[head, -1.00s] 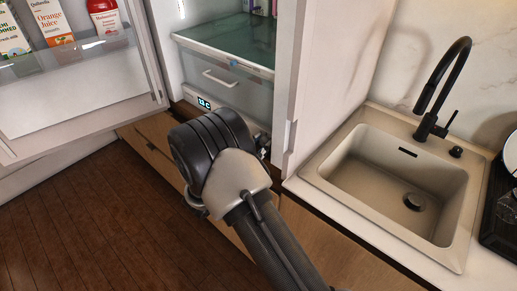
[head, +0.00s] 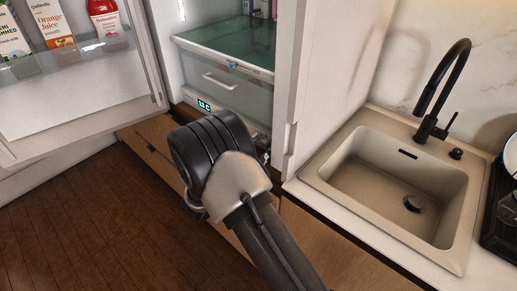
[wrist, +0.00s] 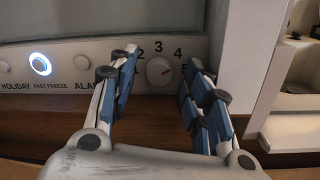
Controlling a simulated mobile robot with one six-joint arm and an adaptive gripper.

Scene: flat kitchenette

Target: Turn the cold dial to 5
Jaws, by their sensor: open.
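My gripper (wrist: 161,77) is open, with one blue-padded finger on each side of the dial. I cannot tell whether either finger touches it. In the head view, my arm hides the dial and the gripper tips.
A lit fast-freeze button (wrist: 40,64) is left of the dial. The fridge door (head: 75,95) stands open at left, with cartons on its shelf. A clear drawer (head: 222,82) is above the strip. A sink (head: 400,180) is at right.

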